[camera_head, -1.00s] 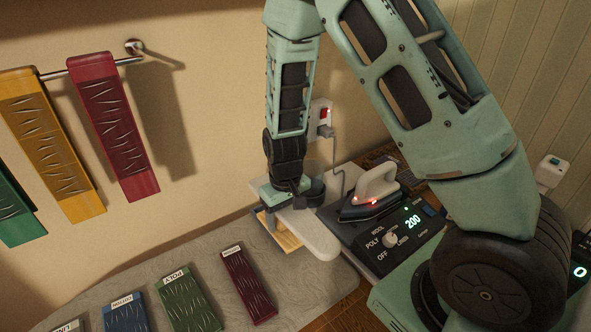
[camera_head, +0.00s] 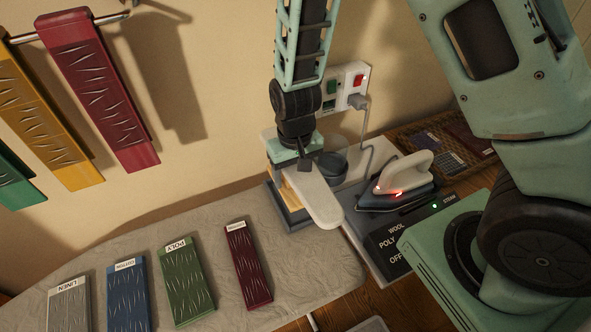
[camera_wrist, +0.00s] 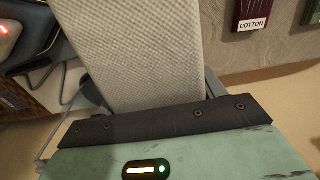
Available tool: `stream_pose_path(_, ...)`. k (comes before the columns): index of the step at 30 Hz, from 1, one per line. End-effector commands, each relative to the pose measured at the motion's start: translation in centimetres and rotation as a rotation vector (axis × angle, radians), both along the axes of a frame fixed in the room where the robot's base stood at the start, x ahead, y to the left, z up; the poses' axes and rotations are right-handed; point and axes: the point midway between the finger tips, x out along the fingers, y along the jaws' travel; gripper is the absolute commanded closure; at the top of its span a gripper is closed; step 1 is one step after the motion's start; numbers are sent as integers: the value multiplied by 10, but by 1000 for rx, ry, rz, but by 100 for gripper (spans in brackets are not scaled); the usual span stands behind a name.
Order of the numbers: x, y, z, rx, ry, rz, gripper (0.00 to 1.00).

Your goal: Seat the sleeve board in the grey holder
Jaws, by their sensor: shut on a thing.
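The sleeve board (camera_head: 322,205) is a long, pale grey padded board with a rounded end. My gripper (camera_head: 300,160) is shut on it near its back part in the head view. The board also fills the middle of the wrist view (camera_wrist: 155,55), running away from the dark jaw edge of my gripper (camera_wrist: 160,122). The grey holder (camera_head: 295,220) is a low blue-grey frame with pale wood, under and left of the board. The board hides much of it, and I cannot tell whether they touch.
An iron (camera_head: 400,185) with a red light stands right of the board, by a control panel (camera_head: 405,245). A grey cup (camera_head: 333,165) stands close behind the board. Labelled cloth swatches, including a dark red one (camera_head: 248,265), lie on the ironing surface (camera_head: 315,275) in front.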

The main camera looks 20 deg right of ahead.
Motion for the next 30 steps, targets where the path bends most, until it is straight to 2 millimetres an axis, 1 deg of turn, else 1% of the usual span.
stream_pose_path(1,0,0,-7,0,-1,0,73)
stream_pose_path(21,1,0,-54,0,-2,1,73)
stream_pose_path(25,1,0,-61,0,-2,1,73)
stream_pose_path(30,1,0,-64,0,-1,1,73)
